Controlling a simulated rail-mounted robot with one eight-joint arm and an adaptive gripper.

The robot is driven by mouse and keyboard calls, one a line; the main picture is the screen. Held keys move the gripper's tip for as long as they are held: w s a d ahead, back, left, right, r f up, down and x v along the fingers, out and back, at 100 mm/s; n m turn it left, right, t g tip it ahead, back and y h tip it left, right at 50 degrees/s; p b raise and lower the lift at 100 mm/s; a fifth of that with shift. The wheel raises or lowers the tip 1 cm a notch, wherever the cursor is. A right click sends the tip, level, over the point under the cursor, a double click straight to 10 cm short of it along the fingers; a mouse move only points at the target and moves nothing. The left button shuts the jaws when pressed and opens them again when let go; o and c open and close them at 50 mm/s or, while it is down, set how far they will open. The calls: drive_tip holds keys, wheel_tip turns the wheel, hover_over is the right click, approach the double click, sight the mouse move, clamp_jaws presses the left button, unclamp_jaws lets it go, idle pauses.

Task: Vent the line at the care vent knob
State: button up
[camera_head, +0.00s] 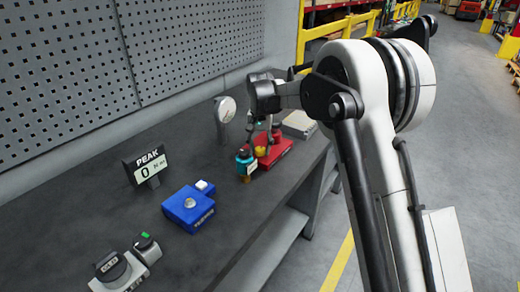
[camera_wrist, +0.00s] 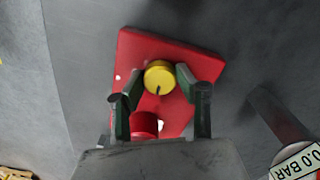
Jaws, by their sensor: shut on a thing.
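A yellow round knob (camera_wrist: 160,79) with a dark pointer line stands on a red base plate (camera_wrist: 150,45). No label on the knob is readable, so I cannot confirm its name. My gripper (camera_wrist: 158,75) has its green-padded fingers on either side of the knob and is shut on it. A red cylinder (camera_wrist: 144,123) sits on the same plate, between my fingers and closer to my palm. In the head view the red base (camera_head: 283,152) and yellow knob (camera_head: 260,151) show below my wrist, with the fingers partly hidden.
A teal device (camera_head: 244,160) with a pale tag stands close left of the red base. A round gauge (camera_head: 225,108) is behind. A display (camera_wrist: 300,163) reads 0.0 BAR.

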sight(260, 149)
idle(0.4)
drive_tip(key=o, duration=1.1)
wheel_tip(260, 149, up, 12)
drive_tip(key=shift+r, duration=0.1)
